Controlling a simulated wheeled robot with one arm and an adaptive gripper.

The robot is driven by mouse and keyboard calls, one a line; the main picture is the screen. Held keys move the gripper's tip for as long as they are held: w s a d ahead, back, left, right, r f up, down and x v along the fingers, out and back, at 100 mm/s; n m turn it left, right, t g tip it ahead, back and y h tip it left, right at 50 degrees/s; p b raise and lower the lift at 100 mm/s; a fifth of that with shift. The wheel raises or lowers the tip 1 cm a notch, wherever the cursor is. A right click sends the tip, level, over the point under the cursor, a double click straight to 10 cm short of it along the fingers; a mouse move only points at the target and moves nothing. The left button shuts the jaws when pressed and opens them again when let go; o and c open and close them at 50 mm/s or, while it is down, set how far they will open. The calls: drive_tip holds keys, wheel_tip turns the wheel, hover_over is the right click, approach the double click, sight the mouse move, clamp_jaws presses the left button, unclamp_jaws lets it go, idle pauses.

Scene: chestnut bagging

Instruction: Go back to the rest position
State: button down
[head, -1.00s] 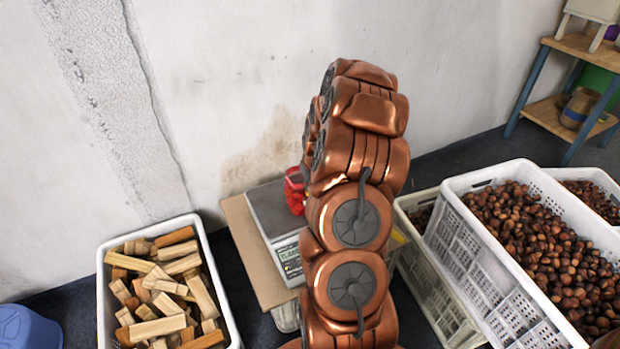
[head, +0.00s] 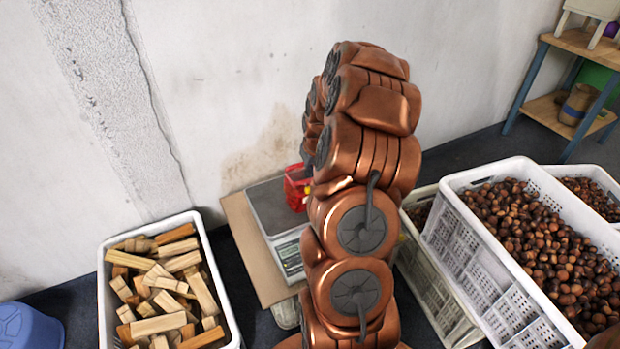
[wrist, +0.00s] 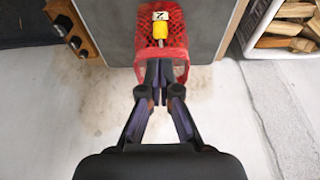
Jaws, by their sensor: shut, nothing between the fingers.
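My gripper (wrist: 159,85) shows in the wrist view with its two fingers together, shut and empty. Its tips overlap the near edge of a red mesh bag (wrist: 170,48) in that picture; I cannot tell whether they touch it. In the head view the red bag (head: 297,188) shows on the scale (head: 272,205), partly hidden by my copper arm. My gripper is hidden behind the arm in the head view.
A white crate of wood pieces (head: 103,290) stands left of the scale. White crates of chestnuts (head: 480,275) stand at the right. A blue stool (head: 30,328) is at lower left, a wooden shelf (head: 575,45) at upper right. The wall (head: 230,70) is close behind the scale.

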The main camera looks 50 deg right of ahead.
drive_tip(key=d+v, duration=0.1)
drive_tip(key=v, duration=0.7)
drive_tip(key=s+a+r+n+g+y, duration=0.1)
drive_tip(key=s+a+r, duration=0.2)
drive_tip(key=a, duration=0.9)
drive_tip(key=s+a+r+n+g+y, duration=0.1)
drive_tip(key=s+a+r+n, duration=0.15)
drive_tip(key=a, duration=0.95)
drive_tip(key=s+a+r+g, duration=0.1)
drive_tip(key=s+a+g, duration=0.1)
drive_tip(key=s+a, duration=0.65)
drive_tip(key=s+a+g, duration=0.2)
drive_tip(key=s+a, duration=0.3)
drive_tip(key=s, duration=0.7)
wheel_tip(320, 180, up, 21)
drive_tip(key=s+t+p, duration=0.1)
drive_tip(key=p, duration=1.8)
drive_tip(key=shift+h, duration=0.4)
drive_tip(key=shift+s+d, duration=0.15)
